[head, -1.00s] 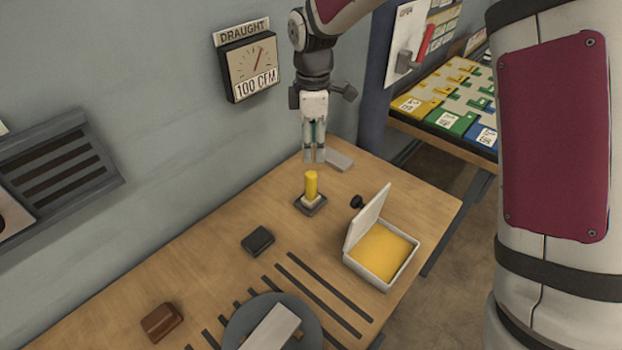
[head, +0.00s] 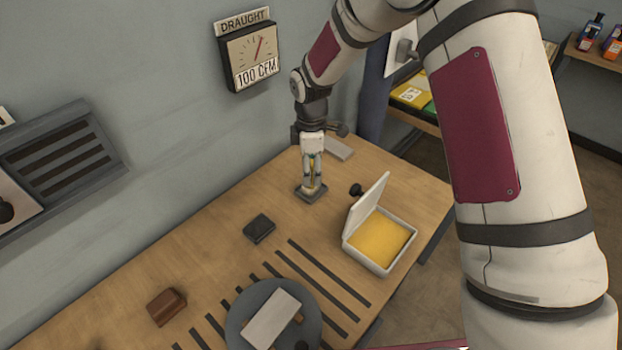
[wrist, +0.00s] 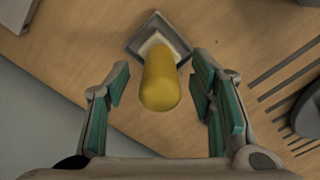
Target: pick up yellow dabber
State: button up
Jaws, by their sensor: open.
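The yellow dabber (wrist: 160,82) stands upright on a small dark square holder with a pale middle (wrist: 183,42). In the wrist view it lies between the two teal-padded fingers of my gripper (wrist: 158,100), with a gap on each side. My gripper is open. In the head view my gripper (head: 313,180) is lowered around the dabber, and only a sliver of yellow (head: 312,170) shows between the fingers. The holder (head: 305,196) sits on the wooden table under it.
An open white box with a yellow pad (head: 380,241) stands to the right, its lid raised, with a black knob (head: 356,190) close by. A dark block (head: 259,228) lies nearer. A grey slab (head: 338,149) lies behind the gripper. A round grey plate (head: 240,325) is in front.

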jog(key=shift+f, duration=1.05)
grip_shut()
notch_tip(320, 180, up, 10)
jog(key=shift+r+b, duration=0.1)
jog(key=shift+b, duration=0.3)
